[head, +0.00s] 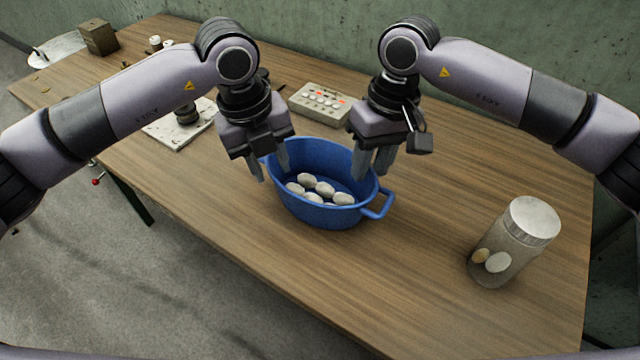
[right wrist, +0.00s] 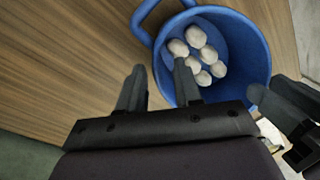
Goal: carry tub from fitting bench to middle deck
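The blue oval tub (head: 330,213) stands on the wooden fitting bench (head: 225,225) and holds several whitish cocoon-like lumps (head: 318,188). One loop handle (head: 381,206) sticks out at its right; the other end is partly hidden by my left gripper. My left gripper (head: 270,168) is open, pointing down at the tub's left rim. My right gripper (head: 373,165) is open above the right rim. In the right wrist view its fingers (right wrist: 160,90) are apart, one overlapping the tub (right wrist: 255,45), one outside it; contact cannot be told. The middle deck is not identifiable.
A lidded glass jar (head: 510,245) stands on the bench right of the tub. A button box (head: 320,103) sits behind the tub. A white board with a dark fixture (head: 185,125) lies to the left. A small brown box (head: 98,37) is at the far left. The bench in front is clear.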

